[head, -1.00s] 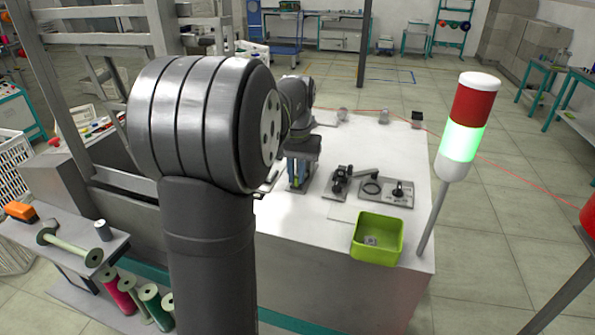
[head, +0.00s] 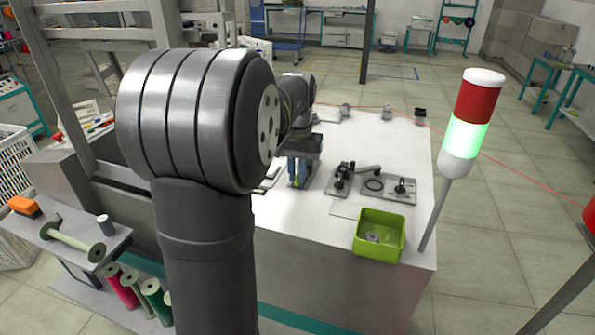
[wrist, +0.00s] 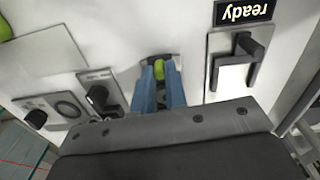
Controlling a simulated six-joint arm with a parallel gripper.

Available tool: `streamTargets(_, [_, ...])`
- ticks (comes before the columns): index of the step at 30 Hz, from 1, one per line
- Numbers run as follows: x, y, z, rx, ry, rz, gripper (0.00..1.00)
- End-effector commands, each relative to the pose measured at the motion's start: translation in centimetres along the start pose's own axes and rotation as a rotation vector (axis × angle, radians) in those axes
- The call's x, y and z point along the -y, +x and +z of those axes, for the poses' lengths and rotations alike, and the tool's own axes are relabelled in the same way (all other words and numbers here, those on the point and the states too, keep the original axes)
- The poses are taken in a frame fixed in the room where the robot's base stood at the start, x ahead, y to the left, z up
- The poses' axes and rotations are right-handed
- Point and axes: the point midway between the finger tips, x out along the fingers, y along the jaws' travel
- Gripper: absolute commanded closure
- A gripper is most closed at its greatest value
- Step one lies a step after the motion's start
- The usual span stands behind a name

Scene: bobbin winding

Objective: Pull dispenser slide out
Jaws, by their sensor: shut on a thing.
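In the wrist view my gripper (wrist: 160,82) has its two blue fingers shut on a small yellow-green piece (wrist: 159,70), which looks like the handle of the dispenser slide. A dark grey edge shows just beyond it; the rest of the dispenser is hidden by the fingers and the gripper body. In the head view my gripper (head: 298,174) points down at the white table, with a little green showing low between the fingers. My own arm covers much of this view.
A green bin (head: 376,250) with a small grey round thing in it stands at the front right. Black fixtures (head: 346,177) and a plate with a ring (head: 388,187) lie right of my gripper. A signal lamp (head: 461,140) glows green. A "ready" sign (wrist: 243,11) shows.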

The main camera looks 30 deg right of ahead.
Motion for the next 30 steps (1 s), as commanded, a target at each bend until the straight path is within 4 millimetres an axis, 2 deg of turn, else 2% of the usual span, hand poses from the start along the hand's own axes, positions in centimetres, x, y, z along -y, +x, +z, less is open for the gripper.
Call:
streamTargets(8, [0.1,0.0,1.1,0.000,-0.001,-0.001,0.96])
streamTargets(27, [0.2,0.0,1.4,0.001,-0.001,-0.001,0.96])
streamTargets(28, [0.2,0.0,1.4,0.001,-0.001,-0.001,0.86])
streamTargets(30, [0.2,0.0,1.4,0.001,-0.001,-0.001,0.72])
